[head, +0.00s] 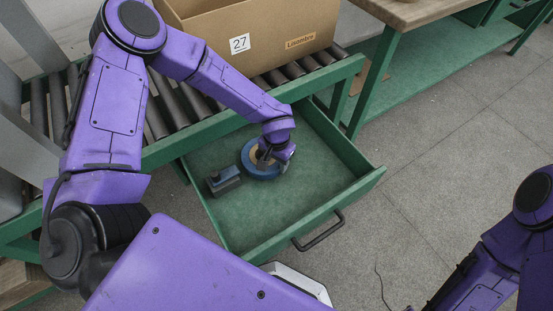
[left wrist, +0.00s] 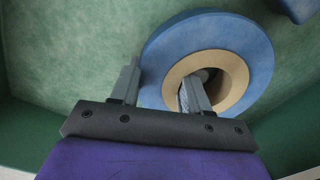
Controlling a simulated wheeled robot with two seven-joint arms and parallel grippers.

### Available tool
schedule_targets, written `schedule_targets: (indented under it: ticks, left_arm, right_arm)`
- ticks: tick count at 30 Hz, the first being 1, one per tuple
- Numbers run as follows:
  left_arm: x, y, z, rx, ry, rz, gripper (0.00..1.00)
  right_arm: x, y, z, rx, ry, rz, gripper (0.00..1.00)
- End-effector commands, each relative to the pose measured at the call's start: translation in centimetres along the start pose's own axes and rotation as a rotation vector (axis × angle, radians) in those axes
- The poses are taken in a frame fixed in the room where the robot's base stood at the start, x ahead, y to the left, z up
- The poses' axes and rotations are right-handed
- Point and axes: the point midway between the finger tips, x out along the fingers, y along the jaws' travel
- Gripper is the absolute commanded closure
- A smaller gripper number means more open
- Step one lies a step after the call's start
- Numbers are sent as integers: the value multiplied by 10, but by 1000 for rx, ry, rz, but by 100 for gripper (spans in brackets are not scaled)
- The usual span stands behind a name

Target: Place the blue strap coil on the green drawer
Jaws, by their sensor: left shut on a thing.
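The blue strap coil (head: 262,175), a blue ring with a tan core, is inside the open green drawer (head: 318,211), toward its back. It looks flat against the drawer floor, but I cannot tell whether it touches. My left gripper (head: 268,156) is over it from above. In the left wrist view the left gripper (left wrist: 160,78) is shut on the coil wall (left wrist: 205,25), one finger in the core hole and the other outside the rim. My right arm shows at lower right of the head view; its gripper is out of frame.
A dark blue block (head: 224,181) lies in the drawer just left of the coil. A cardboard box (head: 262,30) marked 27 stands on the roller conveyor (head: 170,105) behind. The drawer's front and right parts are clear. A wooden-topped bench (head: 425,10) stands at upper right.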

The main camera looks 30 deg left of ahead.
Motion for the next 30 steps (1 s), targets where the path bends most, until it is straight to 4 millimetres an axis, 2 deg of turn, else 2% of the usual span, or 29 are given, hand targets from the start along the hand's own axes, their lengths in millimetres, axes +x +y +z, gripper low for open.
schedule_targets:
  ticks: [4, 5, 6, 7, 20, 23, 30]
  left_arm:
    - [1, 0, -1, -1, 2, 0, 100]
    - [2, 0, 0, -1, 1, 0, 48]
    - [2, 0, 0, -1, 1, 0, 35]
    - [2, 0, 0, -1, 0, 0, 29]
    - [-1, 0, 0, 0, 1, 0, 29]
    - [-16, 0, -1, -2, 4, 0, 29]
    - [-83, 0, -1, -2, 4, 2, 29]
  right_arm:
    - [0, 0, 0, 0, 0, 0, 57]
    - [0, 0, 0, 0, 0, 0, 57]
    - [0, 0, 0, 0, 0, 0, 57]
    - [0, 0, 0, 0, 0, 0, 57]
    - [0, 0, 0, 0, 0, 0, 57]
    - [1, 0, 0, 0, 0, 0, 57]
    - [-18, 2, -7, 0, 0, 0, 57]
